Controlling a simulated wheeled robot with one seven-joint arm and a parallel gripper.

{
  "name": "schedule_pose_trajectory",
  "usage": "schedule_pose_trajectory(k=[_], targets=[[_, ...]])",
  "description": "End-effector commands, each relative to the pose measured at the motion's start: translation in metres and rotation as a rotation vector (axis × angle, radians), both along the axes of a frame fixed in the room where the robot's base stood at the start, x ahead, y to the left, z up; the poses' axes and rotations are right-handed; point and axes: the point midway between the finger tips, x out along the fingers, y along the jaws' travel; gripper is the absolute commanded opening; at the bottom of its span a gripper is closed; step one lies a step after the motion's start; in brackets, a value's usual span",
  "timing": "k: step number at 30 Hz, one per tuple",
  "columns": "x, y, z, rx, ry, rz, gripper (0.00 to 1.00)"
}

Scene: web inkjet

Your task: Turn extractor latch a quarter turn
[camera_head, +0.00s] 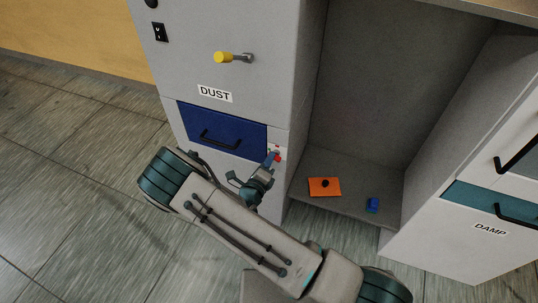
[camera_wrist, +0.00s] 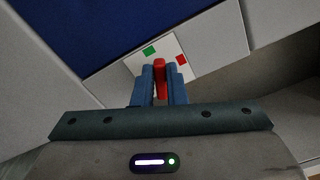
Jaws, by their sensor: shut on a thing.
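The extractor latch is a red handle (camera_wrist: 160,66) on a small white plate (camera_wrist: 140,63) beside the blue front. The plate carries a green mark (camera_wrist: 149,51) and a red mark (camera_wrist: 181,59); in the wrist view the handle lies between and below them. My gripper (camera_wrist: 160,82) is shut on the red handle, one blue finger on each side. In the head view my gripper (camera_head: 271,160) reaches the plate right of the blue drawer, and the latch is small and partly hidden there.
The blue drawer (camera_head: 220,132) with a dark handle sits under the DUST label (camera_head: 214,93), and a yellow-ended lever (camera_head: 233,57) sticks out above. In the open bay at right, an orange pad (camera_head: 324,187) and a blue block (camera_head: 373,204) lie on the shelf (camera_head: 345,207).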

Motion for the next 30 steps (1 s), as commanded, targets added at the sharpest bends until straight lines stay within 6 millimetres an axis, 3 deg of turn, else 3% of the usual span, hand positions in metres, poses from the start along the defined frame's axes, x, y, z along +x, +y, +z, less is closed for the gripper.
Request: schedule_pose_trajectory(k=[15,30], targets=[[-0.0001,0.0017,-0.0040,-0.339,0.125,0.003,0.00],[-0.0002,0.0018,-0.0064,-0.413,0.152,0.002,0.00]])
